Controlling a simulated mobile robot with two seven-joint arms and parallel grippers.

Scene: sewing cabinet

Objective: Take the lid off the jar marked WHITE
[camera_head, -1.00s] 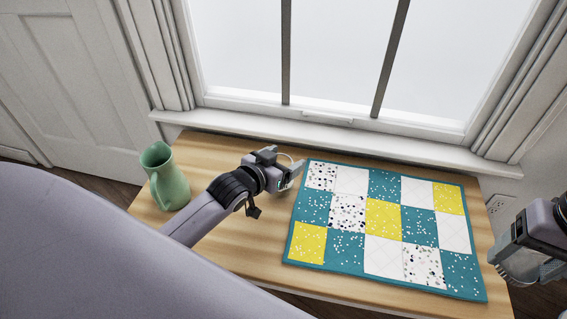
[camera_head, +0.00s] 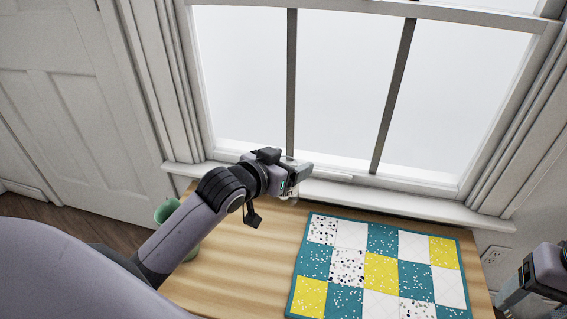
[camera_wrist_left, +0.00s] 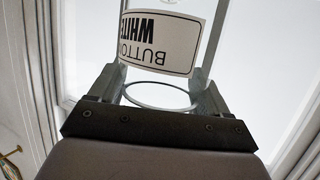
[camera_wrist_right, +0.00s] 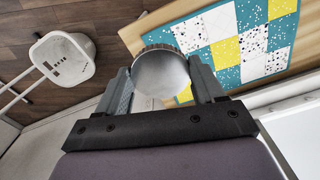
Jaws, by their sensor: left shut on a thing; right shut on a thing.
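A clear glass jar (camera_wrist_left: 190,88) with a white label reading WHITE and part of BUTTO (camera_wrist_left: 160,42) is in the left wrist view. Its text shows upside down, and a round rim with no lid on it faces the camera. My left gripper (camera_wrist_left: 158,90) is shut on this jar; in the head view the gripper (camera_head: 298,174) is at the table's back edge, before the window. A round, shiny metal lid (camera_wrist_right: 160,75) is between the fingers of my right gripper (camera_wrist_right: 163,92), which is shut on it. In the head view the right gripper (camera_head: 515,290) is cut off at the lower right.
A green pitcher (camera_head: 165,211) stands at the table's left, partly behind my left arm. A patchwork quilt (camera_head: 380,270) lies flat at the right of the wooden table (camera_head: 240,270). The right wrist view shows a white stool-like object (camera_wrist_right: 60,62) on the floor.

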